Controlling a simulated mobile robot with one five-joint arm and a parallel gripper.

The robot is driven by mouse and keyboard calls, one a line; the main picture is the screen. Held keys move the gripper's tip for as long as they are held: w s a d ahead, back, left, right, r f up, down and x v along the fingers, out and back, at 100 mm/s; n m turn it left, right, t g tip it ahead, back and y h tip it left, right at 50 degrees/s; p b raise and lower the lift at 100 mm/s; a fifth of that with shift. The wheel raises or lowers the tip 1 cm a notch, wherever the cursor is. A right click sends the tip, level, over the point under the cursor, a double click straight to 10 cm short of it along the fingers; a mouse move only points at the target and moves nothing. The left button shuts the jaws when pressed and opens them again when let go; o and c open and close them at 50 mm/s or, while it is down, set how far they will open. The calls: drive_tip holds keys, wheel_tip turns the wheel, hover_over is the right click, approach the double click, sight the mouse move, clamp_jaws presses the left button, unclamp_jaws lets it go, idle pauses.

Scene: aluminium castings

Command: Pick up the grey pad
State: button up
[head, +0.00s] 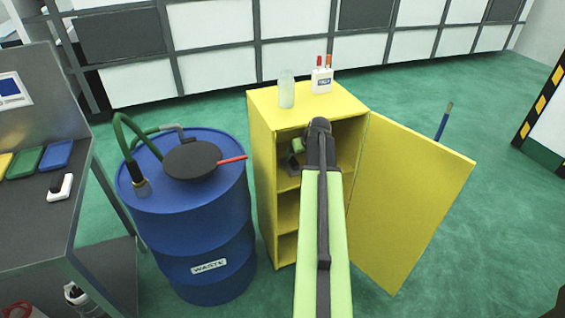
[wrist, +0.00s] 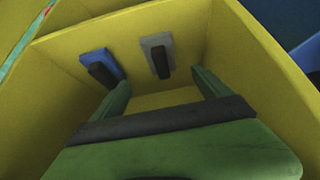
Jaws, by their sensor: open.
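The grey pad (wrist: 150,41) shows in the wrist view, with a black grip block on it, on a yellow surface inside the cabinet. A blue pad (wrist: 92,56) with a similar black block lies just left of it. My gripper (wrist: 161,78) is open, its two green fingers apart and nothing between them. The grey pad appears beyond the fingertips, roughly in line with the gap and apart from them. In the head view my arm reaches into the yellow cabinet (head: 262,180) and hides much of its inside; the grey pad cannot be made out there.
The cabinet door (head: 410,195) stands open to the right. A clear jar (head: 286,90) and a white holder with pens (head: 322,82) stand on top. A blue waste drum (head: 200,235) is close on the left, beside a grey workbench (head: 30,225).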

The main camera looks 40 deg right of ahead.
sight(293, 160)
drive_tip(key=shift+d, duration=0.2)
drive_tip(key=b+x, duration=0.5)
drive_tip(key=x, duration=0.1)
drive_tip(key=shift+w+a+f+b, duration=0.1)
drive_tip(key=shift+w+f+b, duration=0.05)
drive_tip(key=shift+f+b, duration=0.15)
drive_tip(key=shift+w+f, duration=0.15)
drive_tip(key=shift+w, duration=0.15)
drive_tip(key=b+x, duration=0.4)
drive_tip(key=x, duration=0.1)
drive_tip(key=shift+w+b, duration=0.1)
drive_tip(key=shift+b, duration=0.2)
drive_tip(key=shift+r, duration=0.25)
drive_tip(key=shift+c, duration=0.5)
drive_tip(key=c, duration=1.4)
drive_tip(key=shift+r+p, duration=0.1)
drive_tip(key=shift+p, duration=0.2)
